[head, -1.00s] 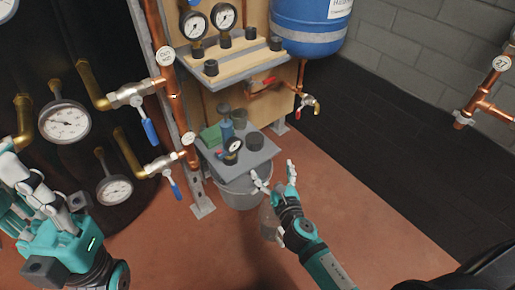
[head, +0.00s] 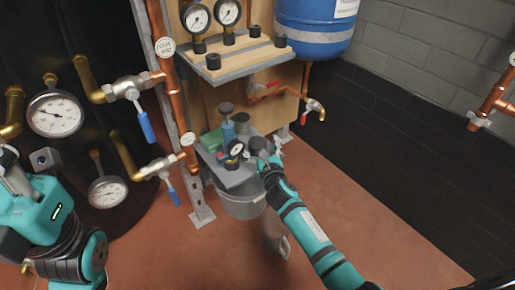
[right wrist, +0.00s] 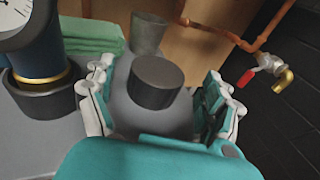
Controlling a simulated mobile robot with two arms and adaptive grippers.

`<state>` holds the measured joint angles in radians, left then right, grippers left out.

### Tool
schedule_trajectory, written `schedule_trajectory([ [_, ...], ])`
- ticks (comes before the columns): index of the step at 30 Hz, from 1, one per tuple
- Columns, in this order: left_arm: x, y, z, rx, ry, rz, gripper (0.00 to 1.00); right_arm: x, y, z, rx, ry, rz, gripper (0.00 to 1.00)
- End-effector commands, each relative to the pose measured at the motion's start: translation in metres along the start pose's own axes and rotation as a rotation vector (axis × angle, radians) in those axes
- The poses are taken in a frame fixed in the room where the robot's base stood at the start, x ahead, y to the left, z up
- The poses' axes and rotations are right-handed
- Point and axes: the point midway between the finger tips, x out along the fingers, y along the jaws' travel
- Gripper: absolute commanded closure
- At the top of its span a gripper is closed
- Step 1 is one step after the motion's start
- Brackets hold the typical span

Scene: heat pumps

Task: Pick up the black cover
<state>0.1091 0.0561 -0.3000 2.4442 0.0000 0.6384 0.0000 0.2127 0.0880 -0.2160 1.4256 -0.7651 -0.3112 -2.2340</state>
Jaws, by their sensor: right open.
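The black cover (right wrist: 156,80), a short dark cylinder, stands upright on the grey board between the spread fingers of my right gripper (right wrist: 160,90) in the right wrist view. The fingers are open on both sides of it, and I see no firm hold. In the head view the cover (head: 260,144) is at the right part of the board (head: 238,178), with my right gripper (head: 264,158) right at it. My left gripper (head: 12,170) is at the left edge of the head view, away from the cover; its fingers are largely cut off.
The board rests on a grey bucket (head: 242,207). A gauge (head: 236,149), a blue item (head: 228,131) and a green cloth (head: 211,141) sit close by. A shelf with gauges and black caps (head: 241,62) is above. Copper pipes (head: 173,90) stand left; floor at right is clear.

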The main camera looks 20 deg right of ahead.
Motion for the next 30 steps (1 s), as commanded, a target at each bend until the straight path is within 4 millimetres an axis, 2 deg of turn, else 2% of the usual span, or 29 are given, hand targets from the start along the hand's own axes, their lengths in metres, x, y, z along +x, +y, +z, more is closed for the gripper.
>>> schedule_trajectory([
  [3,0.001,0.002,-0.004,0.005,0.037,0.013,1.0,0.018,0.002,-0.004,0.0,-0.001,-0.001,0.14],
  [6,0.005,0.003,-0.006,0.007,0.05,0.019,1.0,0.027,0.002,-0.003,0.001,0.0,-0.001,0.14],
  [14,0.008,0.003,-0.006,0.007,0.051,0.02,1.0,0.028,0.002,-0.001,0.0,0.001,0.0,0.14],
  [25,0.008,0.003,-0.006,0.007,0.051,0.02,1.0,0.028,0.002,-0.001,0.0,0.001,0.0,0.61],
  [30,0.008,0.003,-0.006,0.006,0.051,0.02,1.0,0.028,0.002,-0.001,0.0,0.001,-0.001,0.64],
])
